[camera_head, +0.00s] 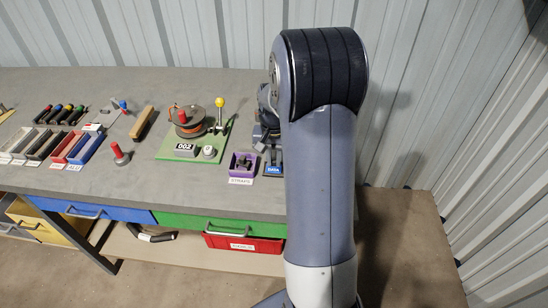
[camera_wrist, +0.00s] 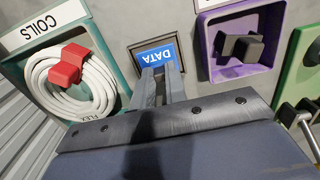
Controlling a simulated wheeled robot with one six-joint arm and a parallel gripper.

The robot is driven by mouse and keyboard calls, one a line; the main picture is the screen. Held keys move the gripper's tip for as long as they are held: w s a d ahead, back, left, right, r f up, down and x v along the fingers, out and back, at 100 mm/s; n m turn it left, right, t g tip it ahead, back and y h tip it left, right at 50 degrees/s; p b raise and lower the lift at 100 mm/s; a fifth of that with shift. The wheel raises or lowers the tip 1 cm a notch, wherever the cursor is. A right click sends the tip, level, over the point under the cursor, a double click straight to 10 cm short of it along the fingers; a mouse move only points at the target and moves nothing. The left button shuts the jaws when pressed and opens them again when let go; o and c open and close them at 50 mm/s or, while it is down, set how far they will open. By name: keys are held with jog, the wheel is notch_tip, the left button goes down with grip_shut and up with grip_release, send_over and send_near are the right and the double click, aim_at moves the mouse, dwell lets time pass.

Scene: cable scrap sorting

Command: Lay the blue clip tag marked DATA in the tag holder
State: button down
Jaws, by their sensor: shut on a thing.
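The blue clip tag marked DATA (camera_wrist: 156,54) shows at the tips of my gripper's fingers (camera_wrist: 161,76) in the wrist view. My gripper is shut on it. Its blue face and white letters show, turned on the picture. It also shows in the head view as a small blue patch (camera_head: 272,170) beside the purple tray, partly hidden by my arm. A grey border surrounds the tag in the wrist view; I cannot tell whether this is the tag holder, or whether the tag touches the surface below.
The purple tray (camera_wrist: 210,47) labelled STRAPS in the head view holds dark pieces, close right of the tag. Left of it is the COILS tray (camera_wrist: 37,48) with a white coil and red clip. A green board (camera_head: 178,151) bears a reel. The bench front (camera_head: 200,196) is clear.

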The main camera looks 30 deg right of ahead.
jog(key=c, duration=1.3)
grip_release()
jog(key=shift+c, duration=0.2)
notch_tip(320, 180, up, 7)
jog(key=p, duration=0.5)
